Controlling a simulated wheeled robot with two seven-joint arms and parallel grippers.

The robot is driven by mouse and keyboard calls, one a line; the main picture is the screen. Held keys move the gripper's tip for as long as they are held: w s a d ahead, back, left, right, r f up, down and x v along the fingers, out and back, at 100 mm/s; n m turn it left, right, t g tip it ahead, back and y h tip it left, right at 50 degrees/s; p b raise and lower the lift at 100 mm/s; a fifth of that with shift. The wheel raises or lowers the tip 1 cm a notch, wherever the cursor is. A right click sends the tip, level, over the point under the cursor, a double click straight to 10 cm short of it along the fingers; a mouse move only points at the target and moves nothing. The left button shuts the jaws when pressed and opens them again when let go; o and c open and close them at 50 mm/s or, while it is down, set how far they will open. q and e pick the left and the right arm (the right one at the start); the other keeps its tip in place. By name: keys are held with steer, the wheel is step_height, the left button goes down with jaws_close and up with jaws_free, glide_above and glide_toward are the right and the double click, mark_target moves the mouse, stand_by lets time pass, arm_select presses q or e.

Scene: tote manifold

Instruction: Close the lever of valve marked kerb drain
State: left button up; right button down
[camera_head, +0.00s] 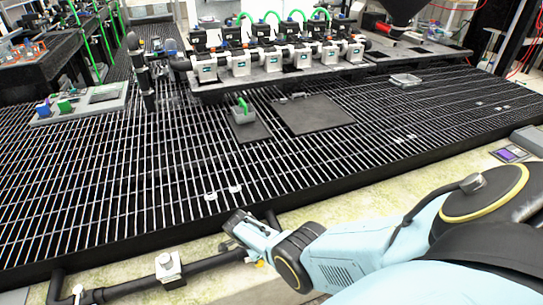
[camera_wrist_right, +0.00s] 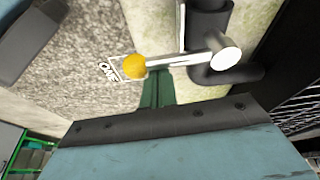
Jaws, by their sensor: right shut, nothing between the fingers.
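My right gripper (camera_head: 241,225) reaches in from the right in the head view, over the pipe along the pale kerb. In the right wrist view its narrow dark green fingers (camera_wrist_right: 157,90) are shut and empty. Just beyond them is a valve lever (camera_wrist_right: 170,61) with a yellow ball knob (camera_wrist_right: 135,66) and a round white hub (camera_wrist_right: 226,56) on a black pipe (camera_wrist_right: 208,22). The fingertips appear close to the lever; I cannot tell whether they touch. A small label (camera_wrist_right: 108,70) lies by the knob, partly hidden and not fully readable. My left gripper is out of view.
A black pipe (camera_head: 210,262) runs along the kerb with a white fitting (camera_head: 168,266) on it. Black grating (camera_head: 330,160) covers the floor beyond. A manifold of several white valves (camera_head: 275,60) stands at the back.

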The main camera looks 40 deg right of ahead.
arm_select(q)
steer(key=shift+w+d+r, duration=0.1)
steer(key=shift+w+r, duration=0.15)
arm_select(e)
steer(key=shift+w+a, duration=0.1)
stand_by(0.3)
